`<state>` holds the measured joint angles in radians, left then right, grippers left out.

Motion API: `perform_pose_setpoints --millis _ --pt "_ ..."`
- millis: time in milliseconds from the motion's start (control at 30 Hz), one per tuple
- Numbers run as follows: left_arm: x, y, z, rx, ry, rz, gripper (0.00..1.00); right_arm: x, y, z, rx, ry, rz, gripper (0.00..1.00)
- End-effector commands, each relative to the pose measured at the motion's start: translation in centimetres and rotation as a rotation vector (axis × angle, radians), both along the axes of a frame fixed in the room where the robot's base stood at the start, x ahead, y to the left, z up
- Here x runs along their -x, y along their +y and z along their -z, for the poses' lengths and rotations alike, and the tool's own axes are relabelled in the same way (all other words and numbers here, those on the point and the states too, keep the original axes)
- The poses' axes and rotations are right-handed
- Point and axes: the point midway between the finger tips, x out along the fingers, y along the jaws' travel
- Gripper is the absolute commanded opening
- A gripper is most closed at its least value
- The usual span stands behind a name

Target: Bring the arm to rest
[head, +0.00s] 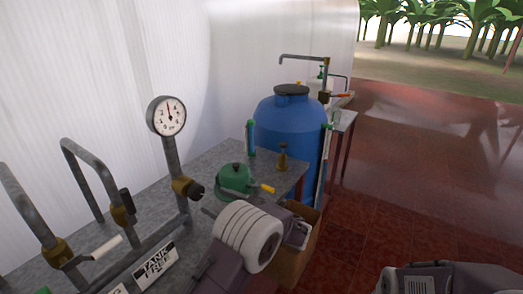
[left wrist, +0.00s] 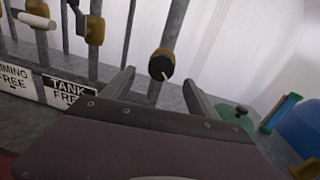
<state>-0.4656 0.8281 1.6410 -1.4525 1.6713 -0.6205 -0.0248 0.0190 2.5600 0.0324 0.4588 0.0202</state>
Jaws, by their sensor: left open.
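My left gripper (head: 214,201) is over the grey bench, partly hidden in the head view by my own wrist. In the left wrist view its two fingers (left wrist: 160,90) stand apart with nothing between them. They point towards the gauge post, whose brass valve with a black knob (left wrist: 161,66) appears beyond and between the fingertips. The same valve (head: 187,187) is left of the gripper in the head view. The fingers look apart from it. My right gripper is not seen.
The bench (head: 215,165) carries pipes with valves, a round gauge (head: 166,116), a green domed object (head: 234,176) close by the gripper and a "TANK FREE" sign (head: 155,262). A blue barrel (head: 285,125) stands behind, and a brown box (head: 290,265) below. Red floor (head: 400,190) at right is open.

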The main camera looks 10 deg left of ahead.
Motion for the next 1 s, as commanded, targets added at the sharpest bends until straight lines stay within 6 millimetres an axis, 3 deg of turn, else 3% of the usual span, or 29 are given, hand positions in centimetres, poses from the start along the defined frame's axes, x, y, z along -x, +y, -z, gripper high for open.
perform_pose_setpoints --millis 100,167,200,267,300,367,400,500,600,700,800,1000 --pt "0.9 3.8 -4.3 0.036 -0.079 -0.084 0.69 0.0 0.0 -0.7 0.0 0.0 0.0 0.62" --pt "3.8 7.3 -6.5 0.083 -0.099 -0.184 0.69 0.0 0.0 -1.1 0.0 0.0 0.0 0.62" --pt "7.0 9.6 -6.3 0.172 -0.092 -0.271 0.69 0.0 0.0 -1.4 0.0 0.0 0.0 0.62" --pt "11.9 11.6 -3.9 0.366 -0.101 -0.399 0.69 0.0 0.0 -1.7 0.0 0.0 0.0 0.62" --pt "15.1 11.7 -1.7 0.511 -0.131 -0.483 0.69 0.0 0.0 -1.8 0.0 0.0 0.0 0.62" --pt "19.4 10.2 1.8 0.737 -0.208 -0.615 0.69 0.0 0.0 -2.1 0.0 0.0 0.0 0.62" --pt "21.7 8.4 4.1 0.886 -0.281 -0.711 0.69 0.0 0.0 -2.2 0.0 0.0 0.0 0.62" --pt "25.2 2.2 8.8 1.218 -0.529 -0.97 0.69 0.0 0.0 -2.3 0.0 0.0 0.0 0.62" --pt "25.4 -3.0 11.6 1.419 -0.779 -1.201 0.69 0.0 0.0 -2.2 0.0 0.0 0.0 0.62" --pt "23.6 -5.1 12.5 1.512 -0.986 -1.339 0.69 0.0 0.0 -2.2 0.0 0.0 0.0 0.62" --pt "21.9 -5.4 12.3 1.55 -1.085 -1.361 0.69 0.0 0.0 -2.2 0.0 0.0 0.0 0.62" --pt "21.9 -5.4 12.3 1.546 -1.091 -1.366 0.69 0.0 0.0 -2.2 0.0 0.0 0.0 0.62"
